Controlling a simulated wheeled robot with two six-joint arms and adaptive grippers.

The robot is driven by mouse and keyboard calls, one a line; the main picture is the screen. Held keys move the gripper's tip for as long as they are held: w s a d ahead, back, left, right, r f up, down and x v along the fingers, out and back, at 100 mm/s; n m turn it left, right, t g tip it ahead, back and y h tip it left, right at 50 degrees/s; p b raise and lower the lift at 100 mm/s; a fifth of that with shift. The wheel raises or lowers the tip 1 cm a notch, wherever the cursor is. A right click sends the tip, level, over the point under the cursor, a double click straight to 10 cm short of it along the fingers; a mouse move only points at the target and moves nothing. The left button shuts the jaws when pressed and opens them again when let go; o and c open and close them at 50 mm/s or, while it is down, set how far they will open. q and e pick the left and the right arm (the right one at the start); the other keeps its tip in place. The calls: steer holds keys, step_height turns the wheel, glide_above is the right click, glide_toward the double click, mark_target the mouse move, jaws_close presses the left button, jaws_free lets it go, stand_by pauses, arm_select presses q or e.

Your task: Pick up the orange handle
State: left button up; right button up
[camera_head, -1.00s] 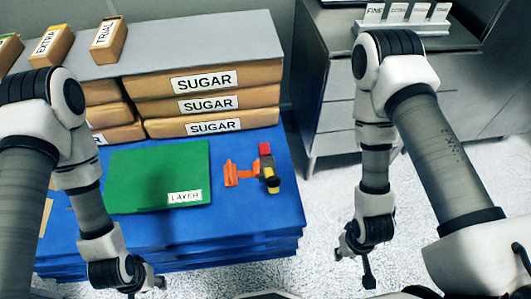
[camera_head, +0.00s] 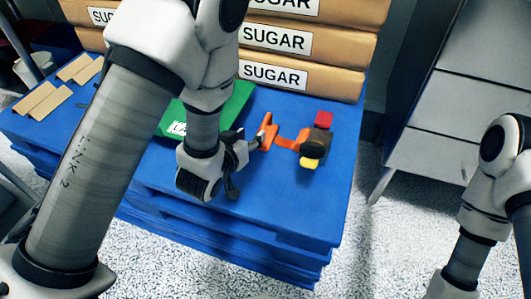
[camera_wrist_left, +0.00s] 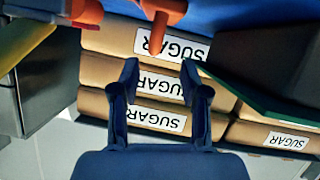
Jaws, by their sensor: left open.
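The orange handle (camera_head: 268,132) is part of a small tool on the blue pallet, with a dark body, a red block and a yellow end (camera_head: 309,163). In the left wrist view the orange handle (camera_wrist_left: 160,12) shows at the top, just above and between my fingertips. My left gripper (camera_head: 251,144) is right beside the handle's left end in the head view; whether it touches cannot be told. In the left wrist view my left gripper (camera_wrist_left: 160,76) has its fingers apart with nothing between them. My right arm shows at the lower right, but its gripper is out of frame.
The blue pallet (camera_head: 285,210) is bare in front of the tool. Stacked sugar bags (camera_head: 330,80) stand behind it. A green board (camera_head: 236,104) lies left of the tool, partly hidden by my left arm. A grey cabinet (camera_head: 440,110) stands at the right.

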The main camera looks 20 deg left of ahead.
mark_target(260, 129)
arm_select(q)
steer(key=b+x, duration=0.1)
steer(key=x, duration=0.1)
steer(key=b+x, duration=0.1)
steer(key=x, duration=0.2)
steer(key=b+x, duration=0.1)
steer(key=x, duration=0.1)
steer(key=shift+w+d, duration=0.2)
steer(key=shift+d, duration=0.15)
steer(key=shift+w+r, duration=0.1)
jaws_close()
